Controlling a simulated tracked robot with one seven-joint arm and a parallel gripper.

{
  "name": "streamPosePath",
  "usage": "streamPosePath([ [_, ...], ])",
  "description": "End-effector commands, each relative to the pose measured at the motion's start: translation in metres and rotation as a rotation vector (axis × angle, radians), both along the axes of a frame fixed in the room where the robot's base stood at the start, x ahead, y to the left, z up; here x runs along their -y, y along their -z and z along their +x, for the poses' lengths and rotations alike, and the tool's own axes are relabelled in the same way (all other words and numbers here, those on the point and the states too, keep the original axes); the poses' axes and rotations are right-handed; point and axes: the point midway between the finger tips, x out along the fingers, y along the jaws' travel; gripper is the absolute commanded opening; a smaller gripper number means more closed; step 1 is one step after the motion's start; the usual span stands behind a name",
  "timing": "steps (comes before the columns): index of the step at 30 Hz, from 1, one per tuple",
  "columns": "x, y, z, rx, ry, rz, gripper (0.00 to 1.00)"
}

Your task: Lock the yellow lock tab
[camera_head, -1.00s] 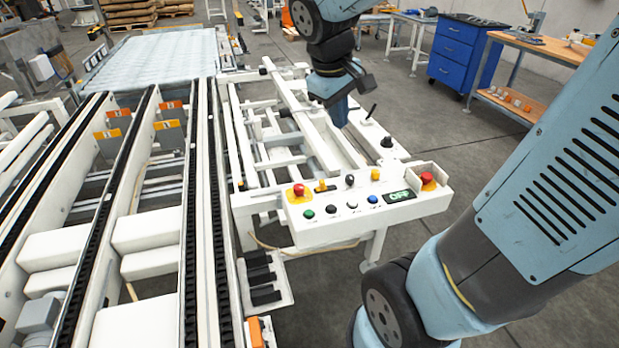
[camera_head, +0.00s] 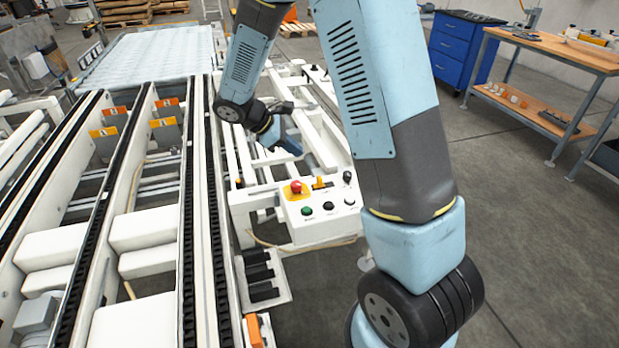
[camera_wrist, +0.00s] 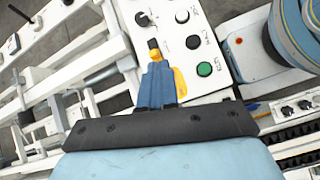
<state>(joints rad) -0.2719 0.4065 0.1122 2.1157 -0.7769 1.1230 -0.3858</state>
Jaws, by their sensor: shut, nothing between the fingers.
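The yellow lock tab (camera_head: 320,184) is a small orange-yellow piece on the white control panel (camera_head: 320,229), right of the red emergency button (camera_head: 296,187). In the wrist view the tab (camera_wrist: 153,44) shows just beyond my fingertips. My gripper (camera_head: 291,147) is shut and empty, with blue fingers, behind the panel's far edge in the head view. In the wrist view my gripper (camera_wrist: 156,66) points at the tab and partly covers the emergency button's yellow base (camera_wrist: 181,83). I cannot tell whether the fingertips touch the tab.
A green button (camera_head: 306,211), black button (camera_head: 328,206), white button (camera_head: 350,201) and black knob (camera_head: 347,177) crowd the panel near the tab. White frame bars (camera_head: 240,155) lie behind it. A conveyor (camera_head: 120,200) runs at left. My arm hides the panel's right part.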

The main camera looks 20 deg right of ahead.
Motion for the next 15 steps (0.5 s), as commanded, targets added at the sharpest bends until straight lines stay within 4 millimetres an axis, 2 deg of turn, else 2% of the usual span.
streamPosePath([
  [1,-0.005,0.014,0.006,-0.030,-0.035,-0.020,0.00],
  [6,-0.016,0.048,0.019,-0.107,-0.135,-0.077,0.00],
  [10,-0.022,0.064,0.025,-0.143,-0.182,-0.102,0.00],
  [15,-0.025,0.072,0.028,-0.160,-0.208,-0.117,0.00],
])
